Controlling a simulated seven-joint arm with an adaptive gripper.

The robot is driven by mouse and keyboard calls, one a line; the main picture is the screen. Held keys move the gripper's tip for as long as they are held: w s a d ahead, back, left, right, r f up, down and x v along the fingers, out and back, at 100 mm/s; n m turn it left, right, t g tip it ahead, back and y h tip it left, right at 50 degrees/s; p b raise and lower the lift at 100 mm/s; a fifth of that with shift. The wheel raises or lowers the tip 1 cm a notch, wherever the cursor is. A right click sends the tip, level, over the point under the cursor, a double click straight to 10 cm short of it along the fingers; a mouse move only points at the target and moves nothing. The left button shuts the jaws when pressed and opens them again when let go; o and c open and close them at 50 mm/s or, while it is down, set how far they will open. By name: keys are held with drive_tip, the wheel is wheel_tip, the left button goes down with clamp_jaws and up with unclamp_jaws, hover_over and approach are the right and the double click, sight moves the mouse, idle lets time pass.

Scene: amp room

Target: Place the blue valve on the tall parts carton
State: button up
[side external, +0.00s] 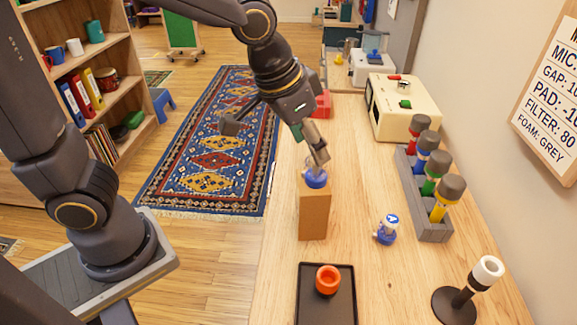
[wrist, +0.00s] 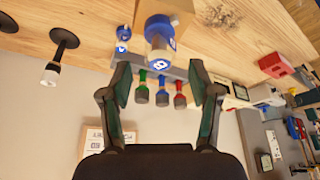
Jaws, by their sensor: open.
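The blue valve (side external: 316,179) stands on top of the tall brown parts carton (side external: 313,217). My gripper (side external: 318,157) is just above it, pointing down, and partly hides it. In the wrist view the valve (wrist: 157,28) shows its blue base, pale body and marked blue end, on the carton (wrist: 181,10). My gripper (wrist: 158,72) is open, with a finger on each side of the valve's end in that view. I see no finger closed on it. A second, similar blue-and-white piece (side external: 386,230) stands on the table, right of the carton.
A grey rack (side external: 434,227) with several coloured, dark-topped pieces stands at right. A black stand with a white end (side external: 487,270) is front right. A cream machine (side external: 402,106) stands behind.

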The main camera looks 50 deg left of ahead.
drive_tip(key=a+v, duration=0.1)
drive_tip(key=v, duration=0.6)
drive_tip(key=s+a+f+n+t+y, duration=0.1)
drive_tip(key=s+a+f+n, duration=0.1)
drive_tip(key=s+a, duration=0.7)
drive_tip(key=shift+s+a+f+n, duration=0.4)
drive_tip(key=shift+a+f, duration=0.5)
drive_tip(key=shift+a, duration=0.1)
